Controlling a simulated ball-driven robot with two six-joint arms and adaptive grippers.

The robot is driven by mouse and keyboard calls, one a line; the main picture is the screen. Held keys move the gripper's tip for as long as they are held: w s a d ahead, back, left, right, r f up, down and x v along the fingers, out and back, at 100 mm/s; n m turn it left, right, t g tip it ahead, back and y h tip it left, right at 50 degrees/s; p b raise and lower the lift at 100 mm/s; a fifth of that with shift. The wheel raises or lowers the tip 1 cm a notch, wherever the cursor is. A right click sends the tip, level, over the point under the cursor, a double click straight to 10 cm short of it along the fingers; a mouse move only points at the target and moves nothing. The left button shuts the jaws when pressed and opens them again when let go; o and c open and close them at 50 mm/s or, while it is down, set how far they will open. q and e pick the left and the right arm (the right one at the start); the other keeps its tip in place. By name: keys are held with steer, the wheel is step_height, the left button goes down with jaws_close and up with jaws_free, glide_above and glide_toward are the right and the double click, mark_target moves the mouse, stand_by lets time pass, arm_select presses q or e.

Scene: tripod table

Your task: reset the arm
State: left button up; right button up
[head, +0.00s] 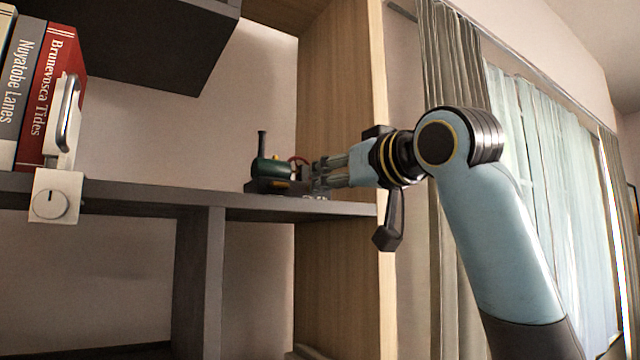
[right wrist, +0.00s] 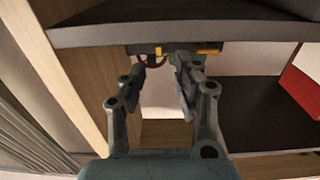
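My right arm (head: 490,220) reaches in from the lower right to the shelf. My right gripper (head: 318,174) is at shelf height, just right of a small dark green toy engine (head: 270,168) with a black chimney. In the right wrist view my right gripper (right wrist: 167,62) has its two fingers apart, with a clear gap between the tips. Red and yellow parts of the toy engine (right wrist: 180,48) show just beyond the tips; I cannot tell whether they touch. My left gripper is not in view.
The dark shelf (head: 150,190) ends at a wooden side panel (head: 345,90). A dark box-like unit (head: 150,40) hangs above. Curtains (head: 455,60) are behind my arm.

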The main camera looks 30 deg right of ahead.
steer(key=s, duration=0.2)
steer(key=shift+s, duration=0.35)
steer(key=shift+d, duration=0.1)
